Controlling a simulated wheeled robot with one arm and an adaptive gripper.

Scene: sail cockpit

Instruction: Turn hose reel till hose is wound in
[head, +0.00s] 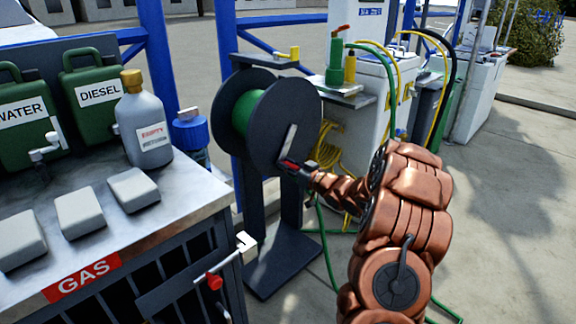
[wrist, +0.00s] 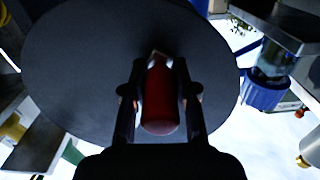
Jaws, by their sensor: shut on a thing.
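The hose reel (head: 262,143) is a dark drum between two round flanges on a dark stand, with some green hose (head: 243,113) wound on its core. A light crank arm (head: 289,143) runs down its near flange to a red handle (wrist: 160,98). My gripper (head: 292,167) is shut on the red handle, in front of the lower right of the flange. In the wrist view the handle sits between both fingers, with the dark flange filling the space behind. Green hose (head: 328,255) also trails down beside the stand onto the ground. My gripper partly hides the handle in the head view.
A metal cabinet (head: 180,190) with a grey bottle (head: 146,125) and green WATER and DIESEL cans (head: 95,92) stands left of the reel. A red-knobbed lever (head: 215,281) sticks out from its front. A white pump unit (head: 378,95) with yellow hoses is behind. Paved ground at right is open.

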